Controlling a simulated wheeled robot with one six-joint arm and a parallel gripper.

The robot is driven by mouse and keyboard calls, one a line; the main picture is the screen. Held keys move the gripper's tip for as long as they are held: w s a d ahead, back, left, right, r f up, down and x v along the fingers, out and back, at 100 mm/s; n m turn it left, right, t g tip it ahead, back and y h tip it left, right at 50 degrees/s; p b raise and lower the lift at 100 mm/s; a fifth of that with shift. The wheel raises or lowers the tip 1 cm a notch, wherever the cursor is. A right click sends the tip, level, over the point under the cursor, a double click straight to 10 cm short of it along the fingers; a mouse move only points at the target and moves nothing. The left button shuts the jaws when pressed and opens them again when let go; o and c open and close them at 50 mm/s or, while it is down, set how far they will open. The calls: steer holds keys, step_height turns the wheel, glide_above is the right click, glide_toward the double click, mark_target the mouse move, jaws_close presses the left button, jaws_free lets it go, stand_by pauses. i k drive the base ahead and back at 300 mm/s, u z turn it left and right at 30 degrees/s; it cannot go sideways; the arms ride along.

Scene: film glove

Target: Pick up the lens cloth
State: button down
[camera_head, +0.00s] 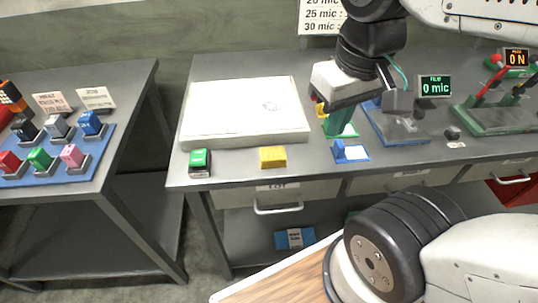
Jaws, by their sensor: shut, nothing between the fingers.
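A small yellow rectangular piece (272,157) lies flat near the front edge of the grey bench. It may be the lens cloth, but the picture is too small to be sure. My gripper (338,104) hangs above the bench, up and to the right of the yellow piece and clear of it. It is shut and empty. Its fingertips are hard to make out against a green stand (341,123) behind and below it.
A white flat panel (245,112) fills the bench's left part, with a green-topped block (200,162) in front. A blue holder (350,152), a blue-based gauge (396,122) and a film display (434,87) stand right. A side table (75,196) holds several coloured blocks.

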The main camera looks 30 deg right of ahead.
mark_target(275, 157)
steer(key=u, duration=1.2)
steer(key=k, duration=0.9)
steer(key=z, duration=1.2)
steer(key=i, duration=0.45)
